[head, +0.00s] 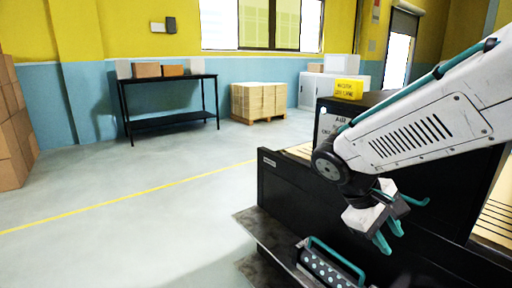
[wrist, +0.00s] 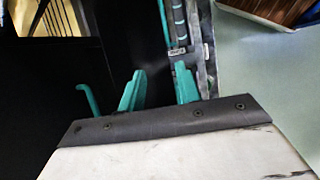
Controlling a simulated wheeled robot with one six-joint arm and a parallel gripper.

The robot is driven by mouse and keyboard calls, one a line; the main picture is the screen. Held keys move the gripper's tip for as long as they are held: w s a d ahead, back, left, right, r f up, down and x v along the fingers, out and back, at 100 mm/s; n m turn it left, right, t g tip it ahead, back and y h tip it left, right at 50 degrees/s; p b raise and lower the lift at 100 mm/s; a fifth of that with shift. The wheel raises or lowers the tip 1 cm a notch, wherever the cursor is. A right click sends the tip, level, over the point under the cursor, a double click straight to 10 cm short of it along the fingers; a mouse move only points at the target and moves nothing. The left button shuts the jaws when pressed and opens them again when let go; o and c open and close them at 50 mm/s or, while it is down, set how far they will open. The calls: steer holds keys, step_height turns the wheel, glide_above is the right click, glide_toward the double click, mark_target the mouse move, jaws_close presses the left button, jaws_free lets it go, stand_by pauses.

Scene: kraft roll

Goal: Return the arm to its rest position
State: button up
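My gripper (head: 390,238) hangs at the end of my white arm in the right part of the head view, pointing down. Its teal fingers are apart with nothing visible between them. In the wrist view the two fingers of my gripper (wrist: 158,90) also stand apart and empty. Below it in the head view lies a dark roller-like part with a teal handle (head: 330,262). In the wrist view a teal-edged strip with a metal fitting (wrist: 182,50) shows beyond the fingers. I cannot tell how far the fingertips are from it.
A black panelled unit (head: 290,190) stands close behind my gripper. A yellow box (head: 348,89) sits on top behind my arm. A black table with boxes (head: 168,85), a pallet stack (head: 258,101) and brown cartons (head: 12,130) stand farther off. The grey floor (head: 130,215) at left is clear.

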steer(key=s+r+m+t+y, duration=0.2)
steer(key=s+m+y, duration=0.4)
steer(key=s, duration=1)
steer(key=shift+r+y, duration=0.45)
steer(key=shift+y, duration=0.05)
steer(key=shift+s, duration=0.15)
